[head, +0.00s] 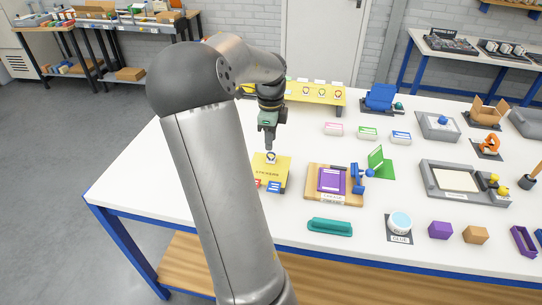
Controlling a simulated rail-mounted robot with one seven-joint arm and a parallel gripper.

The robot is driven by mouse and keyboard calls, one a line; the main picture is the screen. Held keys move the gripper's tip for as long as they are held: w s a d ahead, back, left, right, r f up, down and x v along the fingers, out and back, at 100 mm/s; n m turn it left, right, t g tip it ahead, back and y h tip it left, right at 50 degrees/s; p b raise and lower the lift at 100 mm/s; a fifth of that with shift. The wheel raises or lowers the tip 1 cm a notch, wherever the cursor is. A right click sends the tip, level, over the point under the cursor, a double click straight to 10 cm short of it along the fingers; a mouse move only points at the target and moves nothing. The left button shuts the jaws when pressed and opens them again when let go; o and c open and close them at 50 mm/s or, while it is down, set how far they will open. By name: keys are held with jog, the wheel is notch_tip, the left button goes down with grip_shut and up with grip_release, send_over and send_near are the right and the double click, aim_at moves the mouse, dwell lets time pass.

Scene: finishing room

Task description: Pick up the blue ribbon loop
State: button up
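I cannot clearly make out a blue ribbon loop. A small blue-and-white round piece (271,157) is at the back edge of a yellow card (268,172), directly below my gripper (270,146). My gripper points down close above this piece; whether they touch is too small to tell. The fingers are narrow in this view, and their gap does not show. A small blue block with a white label (274,187) lies at the front of the card, beside a red one (257,183) partly hidden by my arm.
A wooden board with a purple panel (332,181) and a green folded card (381,162) stand to the right. A yellow rack (325,97) is behind my gripper. A teal bar (330,227) and glue pot (400,222) lie in front. An orange looped piece (488,143) is farther right.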

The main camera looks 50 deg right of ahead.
aim_at(271, 153)
jog(key=shift+s+f+p, duration=0.1)
jog(key=shift+f+p, duration=0.55)
jog(key=shift+f, duration=2.4)
grip_shut()
